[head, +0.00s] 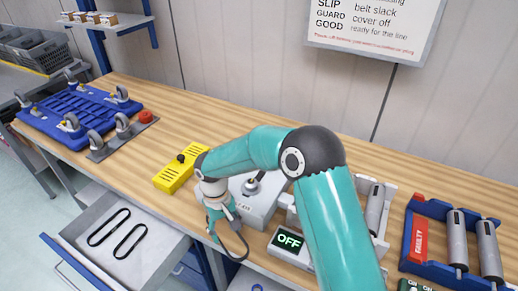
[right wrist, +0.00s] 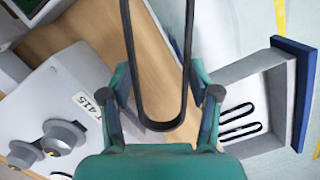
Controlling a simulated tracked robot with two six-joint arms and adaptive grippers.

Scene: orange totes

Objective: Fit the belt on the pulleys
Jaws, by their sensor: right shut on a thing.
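In the right wrist view the belt (right wrist: 158,125) runs between my right gripper's fingers (right wrist: 165,95). The grey drive box (head: 262,208) stands on the bench beside the gripper, partly hidden by my arm. The wrist view shows two grey pulleys, a nearer one (right wrist: 65,138) and one at the left edge (right wrist: 24,154), both apart from the belt. My left gripper is not in view.
The open drawer (head: 165,256) holds two more black belts (head: 119,232). A yellow cover (head: 174,177) lies left of the drive box. An OFF display (head: 290,242) and a blue rack of rollers (head: 440,270) are to the right. A blue caster board (head: 80,108) lies far left.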

